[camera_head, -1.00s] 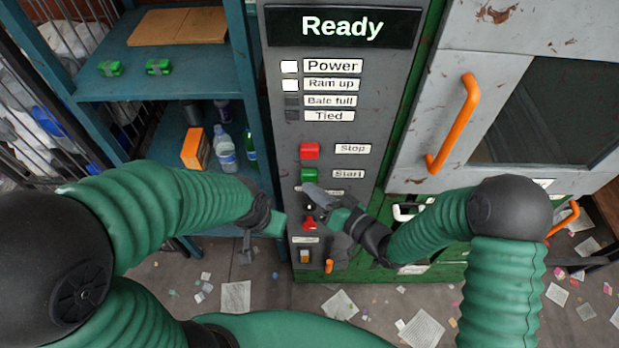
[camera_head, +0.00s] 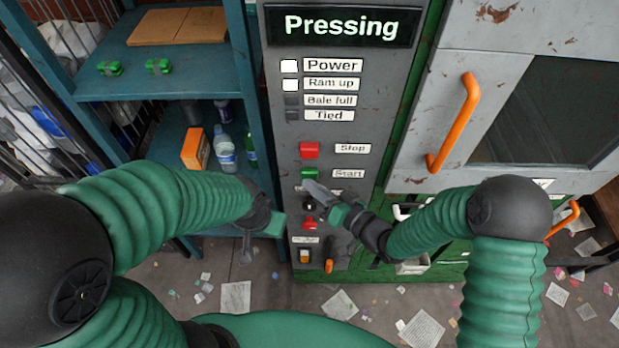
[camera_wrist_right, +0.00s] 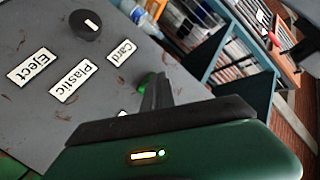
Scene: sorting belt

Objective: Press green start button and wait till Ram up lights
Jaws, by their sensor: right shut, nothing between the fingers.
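The green start button (camera_head: 309,173) is on the grey control panel, beside its "Start" label. My right gripper (camera_head: 308,187) is shut and empty, its tips right at the lower edge of the button; I cannot tell whether they touch. In the right wrist view the fingers (camera_wrist_right: 157,88) partly cover the green button (camera_wrist_right: 146,82). The display (camera_head: 340,27) reads "Pressing". The Ram up lamp (camera_head: 291,85) looks white and lit, as does the Power lamp (camera_head: 289,66). My left gripper (camera_head: 270,223) hangs left of the lower panel; its fingers are unclear.
A red stop button (camera_head: 309,150) sits just above the start button. A black knob (camera_wrist_right: 86,25) and a red switch (camera_head: 309,223) are lower on the panel. A press door with an orange handle (camera_head: 454,122) stands right. A teal shelf (camera_head: 190,85) stands left.

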